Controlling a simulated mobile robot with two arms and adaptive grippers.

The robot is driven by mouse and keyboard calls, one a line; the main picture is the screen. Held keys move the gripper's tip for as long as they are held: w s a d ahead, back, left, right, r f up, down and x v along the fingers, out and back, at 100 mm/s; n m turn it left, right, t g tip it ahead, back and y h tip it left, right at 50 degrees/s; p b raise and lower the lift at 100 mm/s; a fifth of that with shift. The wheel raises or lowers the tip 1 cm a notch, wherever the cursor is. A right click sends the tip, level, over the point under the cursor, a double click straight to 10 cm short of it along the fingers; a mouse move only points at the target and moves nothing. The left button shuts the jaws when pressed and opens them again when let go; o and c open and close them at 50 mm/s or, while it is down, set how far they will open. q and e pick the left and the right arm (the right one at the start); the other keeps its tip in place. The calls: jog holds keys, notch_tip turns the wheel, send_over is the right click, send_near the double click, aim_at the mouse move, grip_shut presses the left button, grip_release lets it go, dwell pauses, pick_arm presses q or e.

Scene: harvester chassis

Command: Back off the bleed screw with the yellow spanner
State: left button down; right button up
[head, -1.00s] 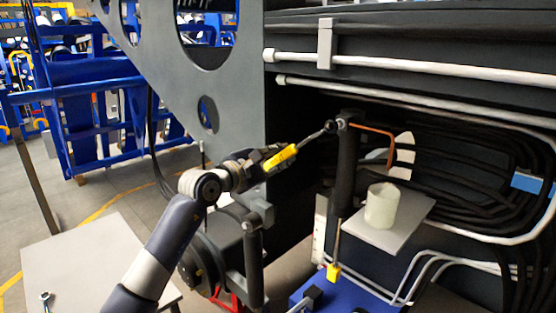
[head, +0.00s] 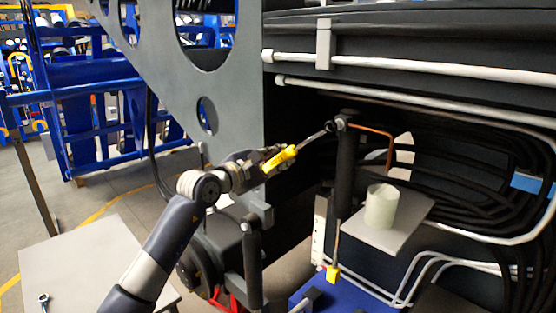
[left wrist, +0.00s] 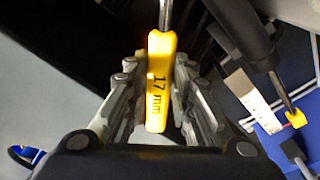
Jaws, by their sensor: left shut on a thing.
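The yellow spanner (head: 279,158) is held by its handle in my left gripper (head: 262,166), which is shut on it. In the left wrist view the yellow handle (left wrist: 160,85), marked 17 mm, lies between the two fingers (left wrist: 158,95). Its steel shank runs up and right in the head view to a dark ring end at the top of an upright black cylinder (head: 345,175). The bleed screw (head: 341,123) appears to be the small fitting there. The ring end is at it, but I cannot tell whether it is seated around it. My right gripper is out of view.
A copper pipe (head: 378,132) leaves the cylinder top to the right. A white cup (head: 381,206) stands on a grey shelf (head: 408,222). A grey chassis plate (head: 245,115) stands left. A small spanner (head: 44,299) lies on the table (head: 85,255).

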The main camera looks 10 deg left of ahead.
pick_arm(q)
jog(key=shift+w+d, duration=0.15)
jog(key=shift+w, duration=0.05)
dwell(0.5)
jog(key=shift+w+d, duration=0.45)
jog(key=shift+w, duration=0.25)
jog(key=shift+d, duration=0.1)
jog(key=d+f+n, duration=0.1)
jog(key=s+d+f+n, duration=0.1)
jog(key=shift+s+f+n+p, duration=0.1)
jog(key=shift+s+n+p, duration=0.2)
jog(key=shift+p, duration=0.1)
dwell(0.3)
